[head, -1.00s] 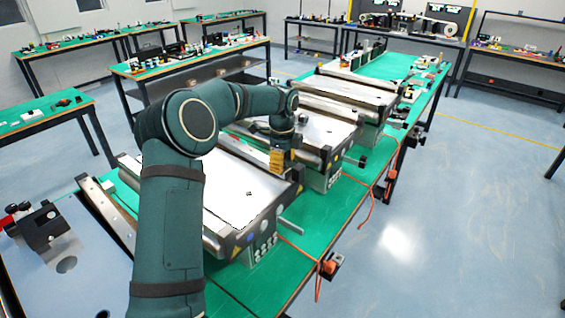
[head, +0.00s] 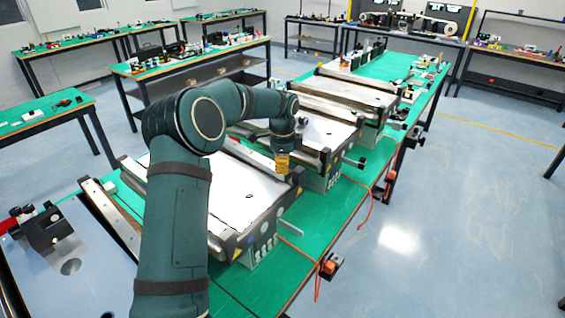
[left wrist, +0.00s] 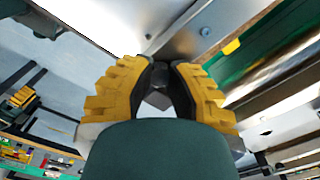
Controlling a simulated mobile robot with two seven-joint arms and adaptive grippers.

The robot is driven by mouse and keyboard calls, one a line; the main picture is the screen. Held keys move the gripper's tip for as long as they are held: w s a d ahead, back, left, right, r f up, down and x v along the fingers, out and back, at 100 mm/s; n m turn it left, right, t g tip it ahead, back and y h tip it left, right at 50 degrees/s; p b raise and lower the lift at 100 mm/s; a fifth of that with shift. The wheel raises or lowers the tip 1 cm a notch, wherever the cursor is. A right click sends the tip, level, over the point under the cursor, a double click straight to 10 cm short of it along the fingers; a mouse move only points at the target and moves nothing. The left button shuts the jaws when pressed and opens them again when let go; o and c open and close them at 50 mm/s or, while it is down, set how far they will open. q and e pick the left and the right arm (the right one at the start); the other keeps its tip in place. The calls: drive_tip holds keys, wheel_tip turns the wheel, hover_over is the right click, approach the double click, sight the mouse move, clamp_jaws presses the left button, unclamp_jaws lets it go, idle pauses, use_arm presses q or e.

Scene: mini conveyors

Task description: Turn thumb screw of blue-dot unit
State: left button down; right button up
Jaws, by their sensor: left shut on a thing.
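My left gripper (head: 282,164) has yellow ridged fingers and points down at the far right corner of the nearest mini conveyor (head: 235,205). In the left wrist view, the left gripper (left wrist: 161,76) is shut on a dark thumb screw (left wrist: 158,74), seen between its black finger pads beside a metal frame plate. Much of the screw is hidden by the fingers. In the head view the screw is hidden by the gripper. My right gripper is not in view.
Further mini conveyors, a middle one (head: 318,132) and a far one (head: 358,92), stand on the same green table (head: 335,215). Orange cables hang over its right edge. A grey plate with a black fixture (head: 47,228) is at the left. Open floor lies to the right.

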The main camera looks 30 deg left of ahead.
use_arm(q)
drive_tip(key=n+p, duration=0.1)
drive_tip(key=n, duration=0.2)
drive_tip(key=shift+n, duration=0.4)
drive_tip(key=n, duration=0.3)
drive_tip(key=shift+n+p, duration=0.3)
drive_tip(key=n, duration=0.3)
drive_tip(key=shift+n+p, duration=0.3)
drive_tip(key=shift+n, duration=0.1)
drive_tip(key=n, duration=0.3)
drive_tip(key=shift+n, duration=0.3)
drive_tip(key=n+p, duration=0.1)
drive_tip(key=n, duration=0.2)
drive_tip(key=shift+n, duration=0.3)
drive_tip(key=n, duration=0.3)
drive_tip(key=shift+n+p, duration=0.3)
drive_tip(key=shift+p, duration=0.05)
drive_tip(key=n+p, duration=0.1)
drive_tip(key=n, duration=0.3)
drive_tip(key=shift+n, duration=1.7)
